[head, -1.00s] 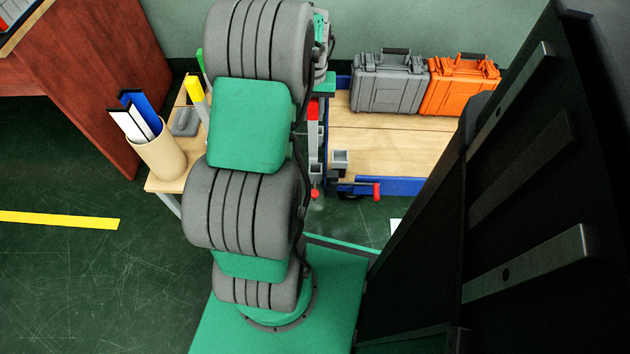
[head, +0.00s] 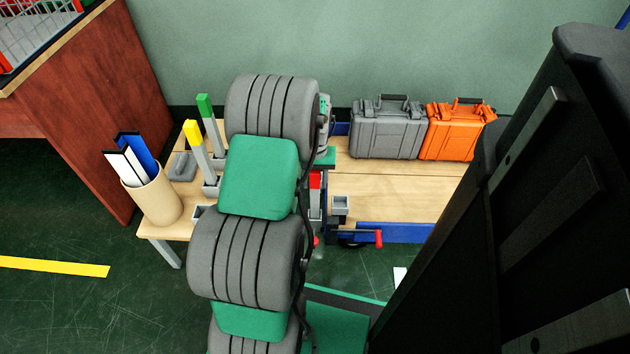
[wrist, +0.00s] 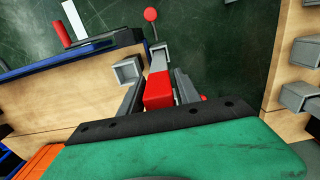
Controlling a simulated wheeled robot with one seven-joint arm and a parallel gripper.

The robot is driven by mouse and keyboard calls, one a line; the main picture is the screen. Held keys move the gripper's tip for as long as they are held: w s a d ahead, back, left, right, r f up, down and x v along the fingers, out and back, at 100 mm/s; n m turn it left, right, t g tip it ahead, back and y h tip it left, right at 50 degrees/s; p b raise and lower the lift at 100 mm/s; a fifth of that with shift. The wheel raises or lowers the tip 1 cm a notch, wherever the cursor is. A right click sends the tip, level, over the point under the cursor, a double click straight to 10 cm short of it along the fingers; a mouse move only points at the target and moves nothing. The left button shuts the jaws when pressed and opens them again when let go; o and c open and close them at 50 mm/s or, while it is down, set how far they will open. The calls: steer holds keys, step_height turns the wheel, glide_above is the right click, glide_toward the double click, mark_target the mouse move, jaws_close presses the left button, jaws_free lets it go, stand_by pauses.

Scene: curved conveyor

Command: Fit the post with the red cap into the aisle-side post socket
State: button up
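The red-capped post shows in the wrist view (wrist: 158,91) between the two dark fingers of my gripper (wrist: 159,94), and its grey shaft extends beyond the cap. In the head view the red cap (head: 315,180) shows just right of my arm, which hides most of the gripper. A grey, square, open-topped socket (head: 340,205) stands at the near edge of the wooden-topped blue cart and looks empty; it also shows in the wrist view (wrist: 129,70), just left of the post. The post is beside this socket, not in it, over the gap by the cart.
A green-capped post (head: 206,108) and a yellow-capped post (head: 193,135) stand in holders on the side table (head: 160,231). A tan cup (head: 157,200) of strips stands there. Grey (head: 387,130) and orange (head: 458,133) cases sit at the cart's back. A red-handled lever (head: 379,238) projects at the cart's front.

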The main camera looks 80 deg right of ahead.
steer(key=shift+o, duration=0.8)
step_height(320, 180, up, 12)
steer(key=p, duration=0.5)
steer(key=shift+w+r, duration=0.1)
steer(key=w+a+r+n, duration=0.4)
steer(key=w+a, duration=0.7)
steer(key=w, duration=0.1)
steer(key=w+a+r+n, duration=0.3)
steer(key=w+a+r, duration=0.1)
steer(key=w+a, duration=0.65)
steer(key=a+n+t, duration=0.2)
steer(key=a+n, duration=0.6)
steer(key=a, duration=1.8)
steer(key=shift+s+r, duration=0.2)
steer(key=shift+r, duration=0.2)
